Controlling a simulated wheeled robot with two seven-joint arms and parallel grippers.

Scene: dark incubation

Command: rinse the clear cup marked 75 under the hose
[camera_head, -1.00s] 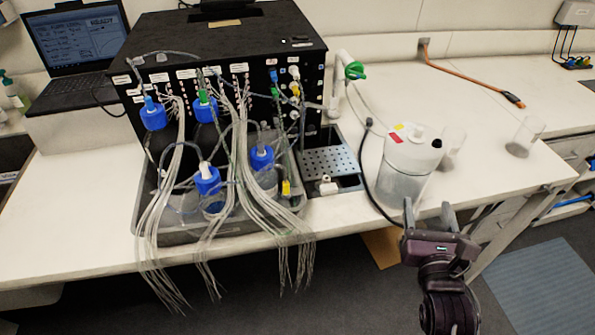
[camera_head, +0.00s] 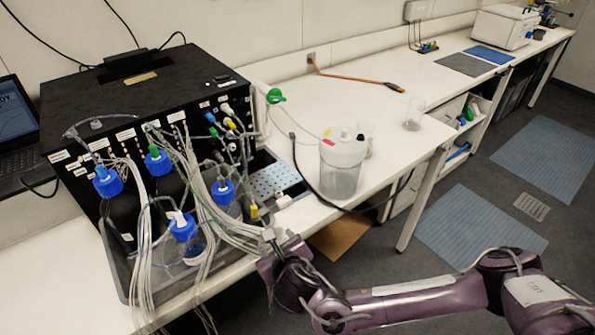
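Two small clear cups stand on the white bench right of the sink. One clear cup (camera_head: 413,115) stands in the open; the other clear cup (camera_head: 368,133) is partly hidden behind a white-topped container. No 75 mark is readable on either. A white tap with a green part (camera_head: 275,96) rises behind the perforated sink plate (camera_head: 277,180). A thin black hose (camera_head: 306,182) runs from behind the sink towards the container. My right gripper (camera_head: 280,236) is by the bench's front edge, below the sink, well away from both cups. Its fingers look apart and empty. My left gripper is out of view.
The white-topped container (camera_head: 342,160) stands between the sink and cups. A black instrument (camera_head: 150,85) and a grey tray (camera_head: 118,262) of blue-capped bottles with hanging tubes crowd the left. An orange cable (camera_head: 350,77) lies behind.

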